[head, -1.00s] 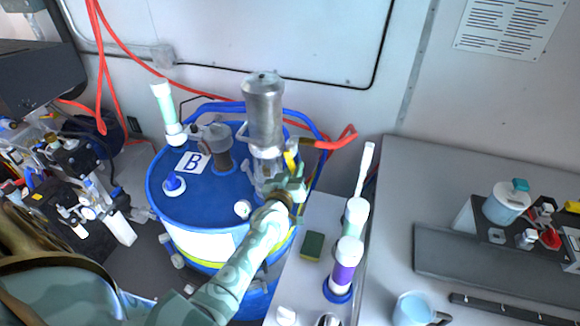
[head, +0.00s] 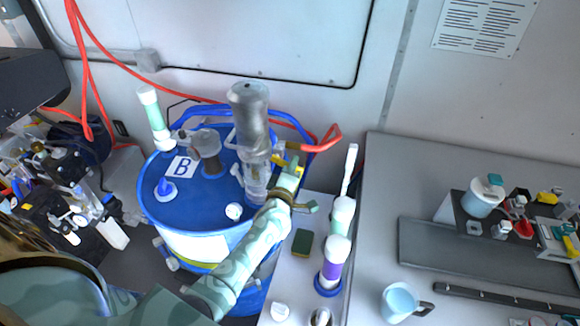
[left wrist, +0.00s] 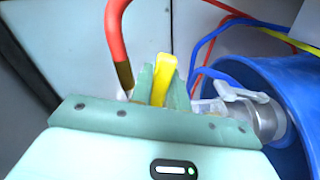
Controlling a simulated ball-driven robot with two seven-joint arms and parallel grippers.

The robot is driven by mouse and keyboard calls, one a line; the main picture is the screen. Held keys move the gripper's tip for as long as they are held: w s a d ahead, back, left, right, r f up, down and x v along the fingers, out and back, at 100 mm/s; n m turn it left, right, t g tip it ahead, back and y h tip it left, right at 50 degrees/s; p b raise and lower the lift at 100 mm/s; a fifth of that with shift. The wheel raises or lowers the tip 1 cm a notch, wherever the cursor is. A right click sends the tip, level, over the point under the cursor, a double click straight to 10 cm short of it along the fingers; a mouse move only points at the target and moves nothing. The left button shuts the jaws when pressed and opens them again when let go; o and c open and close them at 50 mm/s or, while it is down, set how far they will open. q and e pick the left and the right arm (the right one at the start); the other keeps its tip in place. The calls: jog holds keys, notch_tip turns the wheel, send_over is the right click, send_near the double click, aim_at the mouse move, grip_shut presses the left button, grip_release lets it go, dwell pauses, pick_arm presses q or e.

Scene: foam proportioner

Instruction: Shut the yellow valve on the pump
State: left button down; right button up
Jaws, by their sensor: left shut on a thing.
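The pump (head: 250,115) is a grey metal cylinder with a clear lower body, standing on the blue drum marked B. The yellow valve (head: 296,163) is low on the pump's right side, partly hidden by my gripper. My left gripper (head: 290,174) reaches it from the front. In the left wrist view, the yellow valve handle (left wrist: 166,68) stands up between the two green fingers of my left gripper (left wrist: 160,80), which are shut on it. The valve's body is hidden behind the gripper there. My right gripper is not in view.
The blue drum (head: 157,208) has a blue rail and a red hose (head: 328,136) close behind the valve. A hose also shows in the left wrist view (left wrist: 116,30). A white wand (head: 344,205) stands right of my arm. The grey counter (head: 400,170) is mostly bare nearby.

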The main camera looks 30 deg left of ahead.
pick_arm(q)
jog(key=shift+d+r+n, duration=0.1)
jog(key=shift+r+n, duration=0.3)
jog(key=shift+n, duration=0.6)
jog(key=shift+p, duration=0.3)
jog(key=c, duration=1.6)
grip_release()
jog(key=v, duration=1.6)
jog(key=shift+s, duration=0.2)
jog(key=shift+c, duration=0.4)
